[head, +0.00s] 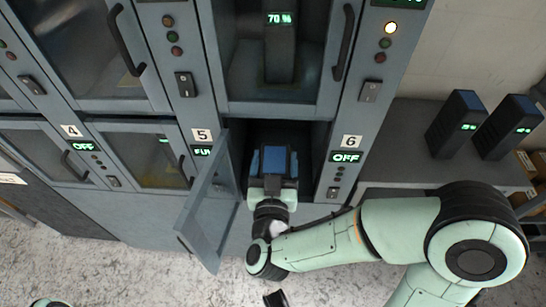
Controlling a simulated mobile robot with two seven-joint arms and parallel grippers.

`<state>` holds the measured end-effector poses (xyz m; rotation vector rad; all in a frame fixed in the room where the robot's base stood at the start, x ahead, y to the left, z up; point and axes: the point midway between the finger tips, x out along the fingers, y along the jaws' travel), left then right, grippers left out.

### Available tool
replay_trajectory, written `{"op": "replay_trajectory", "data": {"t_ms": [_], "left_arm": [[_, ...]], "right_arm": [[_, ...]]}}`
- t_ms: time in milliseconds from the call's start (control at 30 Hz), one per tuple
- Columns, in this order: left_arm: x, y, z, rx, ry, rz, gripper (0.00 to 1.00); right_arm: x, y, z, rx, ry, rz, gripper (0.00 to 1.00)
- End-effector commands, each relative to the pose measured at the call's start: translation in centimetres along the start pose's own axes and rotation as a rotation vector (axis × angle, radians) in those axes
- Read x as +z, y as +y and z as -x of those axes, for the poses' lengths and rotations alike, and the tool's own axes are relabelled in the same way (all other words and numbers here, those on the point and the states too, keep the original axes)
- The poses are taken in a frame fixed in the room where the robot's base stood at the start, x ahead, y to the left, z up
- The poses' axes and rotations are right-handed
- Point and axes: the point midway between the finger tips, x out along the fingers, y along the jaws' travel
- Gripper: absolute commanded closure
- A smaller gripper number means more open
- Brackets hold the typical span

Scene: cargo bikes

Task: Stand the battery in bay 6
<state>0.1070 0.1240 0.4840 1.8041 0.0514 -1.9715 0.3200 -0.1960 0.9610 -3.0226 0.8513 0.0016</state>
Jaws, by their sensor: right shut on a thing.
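Bay 6 (320,135) is the lower opening left of the "6" label, with its glass door (209,215) swung open to the left. Its display (345,157) reads OFF. My right gripper (274,174) is at the bay's mouth, shut on a battery (274,158) with a blue face and dark sides. The battery is at least partly inside the dark opening. Its lower part is hidden by the gripper, so I cannot tell whether it touches the bay floor. My left gripper is not in view.
A battery stands in the bay above, reading 70 %. Two dark batteries (457,124) (508,127) stand on the grey bench (405,125) at right. Closed bays (150,160) lie to the left. The open door hangs close beside my right gripper. The speckled floor in front is mostly clear.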

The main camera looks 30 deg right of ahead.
Motion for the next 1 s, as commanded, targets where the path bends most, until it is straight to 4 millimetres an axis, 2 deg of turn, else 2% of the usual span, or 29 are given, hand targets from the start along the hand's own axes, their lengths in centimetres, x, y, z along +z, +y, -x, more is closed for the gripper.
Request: {"op": "replay_trajectory", "data": {"t_ms": [267, 700, 800, 1000], "left_arm": [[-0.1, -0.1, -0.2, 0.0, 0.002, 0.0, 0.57], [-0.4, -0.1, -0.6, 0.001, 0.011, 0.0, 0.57], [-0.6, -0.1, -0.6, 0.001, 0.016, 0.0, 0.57], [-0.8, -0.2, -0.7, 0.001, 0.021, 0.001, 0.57]], "right_arm": [[-0.3, 0.1, -4.6, 0.005, 0.01, -0.005, 1.0], [-0.4, 0.1, -14.0, 0.004, 0.013, -0.002, 1.0], [-0.4, 0.1, -15.7, 0.004, 0.013, -0.003, 1.0], [-0.5, 0.0, -17.8, 0.001, 0.013, -0.003, 1.0]]}}
